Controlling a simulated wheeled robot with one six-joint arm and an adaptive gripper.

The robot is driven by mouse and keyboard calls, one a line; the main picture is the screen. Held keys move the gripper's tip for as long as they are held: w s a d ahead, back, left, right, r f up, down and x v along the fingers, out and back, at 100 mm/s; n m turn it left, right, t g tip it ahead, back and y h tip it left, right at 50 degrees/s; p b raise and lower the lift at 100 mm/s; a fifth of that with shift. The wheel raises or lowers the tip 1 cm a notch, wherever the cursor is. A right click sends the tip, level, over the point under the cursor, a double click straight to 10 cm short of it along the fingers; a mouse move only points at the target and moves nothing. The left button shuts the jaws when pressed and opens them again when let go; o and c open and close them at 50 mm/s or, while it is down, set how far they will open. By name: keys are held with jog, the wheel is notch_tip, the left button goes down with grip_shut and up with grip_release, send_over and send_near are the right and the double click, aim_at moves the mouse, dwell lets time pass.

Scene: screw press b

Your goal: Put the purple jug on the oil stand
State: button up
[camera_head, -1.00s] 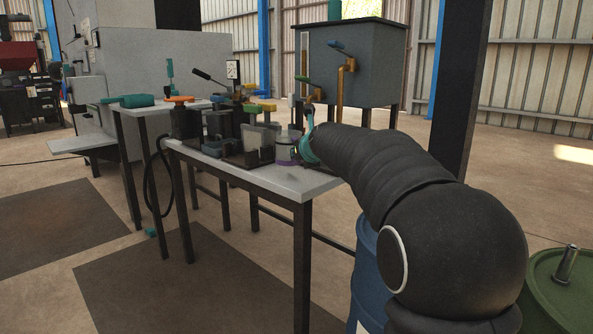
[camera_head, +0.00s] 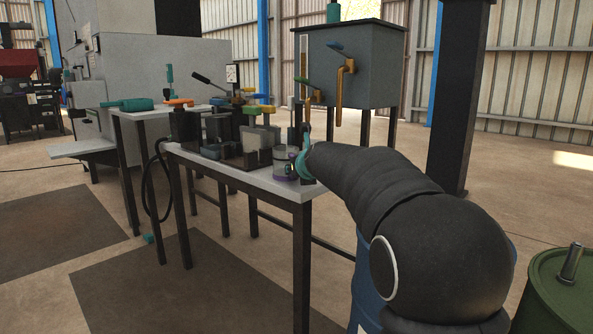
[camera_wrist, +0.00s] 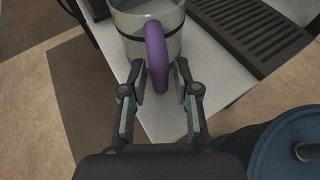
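The purple jug (camera_wrist: 184,32) is a pale, see-through vessel with a dark band and a thick purple handle (camera_wrist: 157,62). It stands upright near the corner of the light-topped table. In the head view the jug (camera_head: 281,161) is partly hidden by my gripper (camera_head: 302,160). In the wrist view my gripper (camera_wrist: 160,82) is open, with one finger on each side of the handle and a small gap at both sides. I cannot tell which thing is the oil stand; a grey tank (camera_head: 345,65) with brass taps stands on legs behind the table.
The table (camera_head: 290,190) holds several tools and blocks left of the jug. A black slatted grate (camera_wrist: 245,35) lies beside the jug. A blue drum (camera_wrist: 280,150) and a green drum (camera_head: 555,300) stand near my arm. A dark post (camera_head: 455,110) rises behind.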

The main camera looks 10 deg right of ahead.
jog(key=shift+r, duration=0.15)
jog(key=shift+s+r, duration=0.1)
jog(key=shift+s, duration=0.1)
jog(key=p+v, duration=0.1)
jog(key=v, duration=1)
jog(key=shift+s, duration=0.3)
